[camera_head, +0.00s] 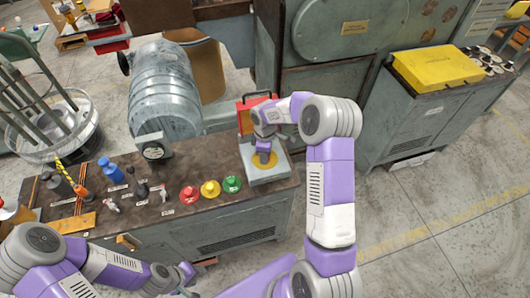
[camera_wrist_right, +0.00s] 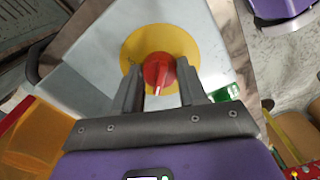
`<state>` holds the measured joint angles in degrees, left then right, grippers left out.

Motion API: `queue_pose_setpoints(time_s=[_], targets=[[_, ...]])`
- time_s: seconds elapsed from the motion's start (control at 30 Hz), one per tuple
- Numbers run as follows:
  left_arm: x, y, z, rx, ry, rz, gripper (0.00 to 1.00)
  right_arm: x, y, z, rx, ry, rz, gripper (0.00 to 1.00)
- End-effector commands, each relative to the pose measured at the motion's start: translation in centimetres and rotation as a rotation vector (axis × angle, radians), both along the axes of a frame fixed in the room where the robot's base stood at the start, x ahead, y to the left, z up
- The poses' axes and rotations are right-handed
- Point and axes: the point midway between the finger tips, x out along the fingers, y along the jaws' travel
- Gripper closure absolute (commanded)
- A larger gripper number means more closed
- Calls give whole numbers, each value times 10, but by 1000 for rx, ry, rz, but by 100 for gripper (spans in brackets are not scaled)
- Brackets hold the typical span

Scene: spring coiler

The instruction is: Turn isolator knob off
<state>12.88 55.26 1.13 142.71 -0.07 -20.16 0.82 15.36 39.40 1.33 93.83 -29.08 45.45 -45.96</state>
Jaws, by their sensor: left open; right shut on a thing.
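The isolator knob (camera_wrist_right: 158,71) is red with a white pointer line. It sits on a round yellow plate (camera_wrist_right: 187,44) on a pale grey box (camera_head: 277,174) at the right end of the bench. My right gripper (camera_wrist_right: 158,88) is shut on the knob, with one finger on each side of it in the right wrist view. In the head view my right gripper (camera_head: 263,150) is above the yellow plate and hides the knob. The pointer line runs toward the gripper's palm. My left gripper (camera_head: 186,276) is open and empty, low in front of the bench.
Red (camera_head: 189,195), yellow (camera_head: 210,189) and green (camera_head: 232,184) buttons stand left of the box. Bottles and small tools cover the bench's left part. A red-framed panel (camera_head: 245,116) stands behind the box. The floor to the right is clear.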

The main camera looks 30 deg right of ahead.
Motion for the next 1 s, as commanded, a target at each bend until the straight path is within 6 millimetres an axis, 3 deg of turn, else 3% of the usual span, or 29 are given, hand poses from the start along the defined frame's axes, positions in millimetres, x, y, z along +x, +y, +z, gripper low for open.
queue_pose_setpoints(time_s=[0.63, 0.67, 0.8, 1.0], targets=[[0, 0, 2, 0, 0, 0, 57, 1, 0, 0, 0, -2, 53, 89], [0, 0, 2, 0, 0, 0, 57, 1, 0, 0, 0, -2, 53, 57], [0, 0, 2, 0, 0, 0, 57, 0, 0, 0, 0, -1, 52, 35], [0, 0, 2, 0, 0, 0, 57, 0, 0, 0, 0, -1, 51, 33]])
